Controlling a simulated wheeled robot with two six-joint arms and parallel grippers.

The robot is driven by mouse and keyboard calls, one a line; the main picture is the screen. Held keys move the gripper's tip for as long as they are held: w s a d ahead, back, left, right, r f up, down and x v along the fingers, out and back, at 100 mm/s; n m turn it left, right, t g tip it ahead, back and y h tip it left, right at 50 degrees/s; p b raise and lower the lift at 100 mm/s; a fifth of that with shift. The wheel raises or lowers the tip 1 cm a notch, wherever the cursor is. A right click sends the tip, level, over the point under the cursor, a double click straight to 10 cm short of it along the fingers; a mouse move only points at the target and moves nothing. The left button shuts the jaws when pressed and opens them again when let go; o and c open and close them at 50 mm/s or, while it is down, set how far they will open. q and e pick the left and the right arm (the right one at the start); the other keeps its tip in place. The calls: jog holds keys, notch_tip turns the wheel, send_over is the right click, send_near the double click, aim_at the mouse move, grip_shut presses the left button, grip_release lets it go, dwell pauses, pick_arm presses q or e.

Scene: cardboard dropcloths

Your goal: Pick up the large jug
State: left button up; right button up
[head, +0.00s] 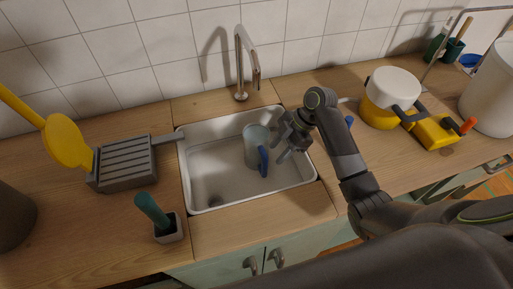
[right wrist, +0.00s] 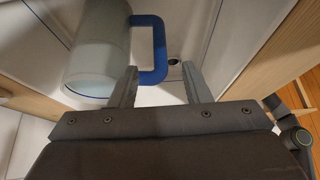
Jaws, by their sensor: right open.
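The large jug (head: 254,146) is a pale, translucent grey-blue cylinder with a blue handle. It stands in the sink (head: 215,165), right of the basin's middle. My right gripper (head: 281,142) is open over the right part of the sink, just right of the jug. In the right wrist view the jug (right wrist: 97,45) is at upper left. Its blue handle reaches toward the space between the spread fingers of the right gripper (right wrist: 160,82). The fingers are not closed on it, and I cannot tell whether they touch it. My left gripper is not in view.
A metal faucet (head: 241,65) rises behind the sink. A grey slatted rack (head: 125,163) and a green-handled brush in a holder (head: 168,230) stand at left. A yellow-and-white appliance (head: 390,97) stands at right. Bare wooden counter (head: 262,226) lies in front of the sink.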

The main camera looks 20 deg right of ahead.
aim_at(267, 163)
jog(key=p+x, duration=0.1)
jog(key=x, duration=0.6)
jog(key=shift+f+p, duration=0.15)
jog(key=shift+p, duration=0.15)
grip_shut()
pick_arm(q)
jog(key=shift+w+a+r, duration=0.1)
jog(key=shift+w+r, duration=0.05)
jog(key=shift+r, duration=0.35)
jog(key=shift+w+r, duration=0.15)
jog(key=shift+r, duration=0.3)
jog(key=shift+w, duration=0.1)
pick_arm(e)
jog(key=shift+w, duration=0.1)
